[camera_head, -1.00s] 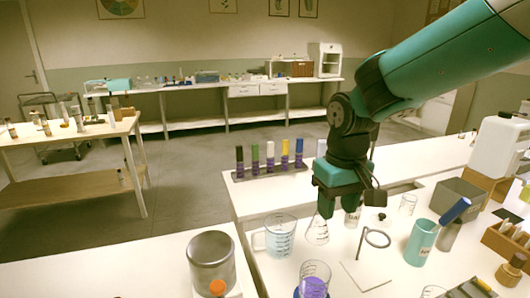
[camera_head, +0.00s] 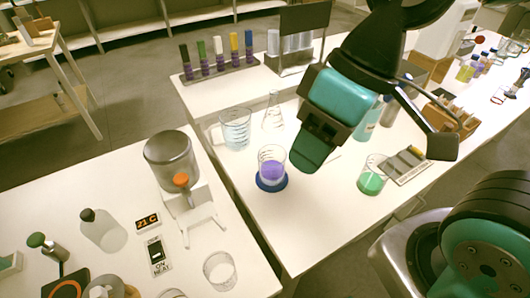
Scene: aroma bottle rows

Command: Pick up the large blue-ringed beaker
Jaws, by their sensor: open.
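A clear beaker (camera_head: 272,160) with purple liquid stands upright on the white bench in the head view. A blue ring (camera_head: 272,184) surrounds its base. My gripper (camera_head: 312,150) is open, with its teal and black fingers pointing down. It appears just right of the beaker and higher than its rim; the exact gap cannot be told. Nothing shows between the fingers, though the far finger is partly hidden.
A glass jug (camera_head: 235,130) with pale blue liquid and a conical flask (camera_head: 273,112) stand behind the beaker. A green-liquid beaker (camera_head: 371,180) stands to the right. Bare bench lies in front of the beaker.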

